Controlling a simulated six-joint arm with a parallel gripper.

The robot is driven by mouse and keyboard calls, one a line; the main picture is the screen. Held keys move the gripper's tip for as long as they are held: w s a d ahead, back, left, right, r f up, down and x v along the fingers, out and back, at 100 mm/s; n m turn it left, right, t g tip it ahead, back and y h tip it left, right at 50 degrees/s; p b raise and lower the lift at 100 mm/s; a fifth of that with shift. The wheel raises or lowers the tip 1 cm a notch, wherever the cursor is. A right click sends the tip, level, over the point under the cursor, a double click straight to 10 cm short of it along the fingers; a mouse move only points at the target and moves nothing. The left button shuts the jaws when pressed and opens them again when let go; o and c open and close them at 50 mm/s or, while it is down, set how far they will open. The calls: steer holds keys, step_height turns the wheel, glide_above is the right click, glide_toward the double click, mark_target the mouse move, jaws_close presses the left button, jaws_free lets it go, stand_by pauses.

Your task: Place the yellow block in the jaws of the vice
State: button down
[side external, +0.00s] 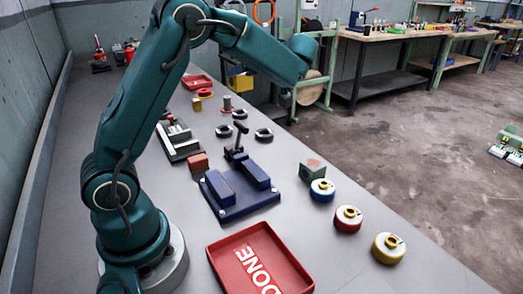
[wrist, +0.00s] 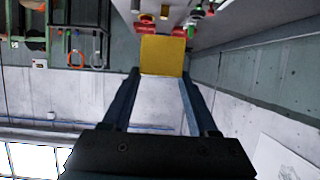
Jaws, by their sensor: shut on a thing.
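The yellow block (wrist: 163,53) is between the fingertips of my gripper (wrist: 161,74) in the wrist view. The gripper is shut on it, with a finger at each side. The blue vice (side external: 240,190) stands on the grey bench in the side external view. It has two raised blue jaws with a gap between them and a dark handle at its far end. The block is away from the vice. In the side view my arm reaches above the far part of the bench, and I cannot make out the gripper's fingers clearly there.
A red tray (side external: 214,252) lies in front of the vice on the grey bench (side external: 345,262). A brown block (side external: 198,163) and a grey fixture (side external: 182,146) are left of it. Several round parts and a green block (side external: 312,171) stand right. Black rings (side external: 264,134) lie behind.

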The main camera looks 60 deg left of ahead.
steer(key=s+d+r, duration=0.1)
steer(key=s+d, duration=0.3)
steer(key=d, duration=0.3)
steer(key=s+d+r, duration=0.1)
steer(key=s+d, duration=0.4)
steer(key=d, duration=0.3)
steer(key=shift+w+a+f, duration=0.1)
steer(key=shift+a+f, duration=0.05)
steer(key=shift+f, duration=9.4)
steer(key=shift+c, duration=0.9)
jaws_free()
steer(key=shift+f, duration=0.15)
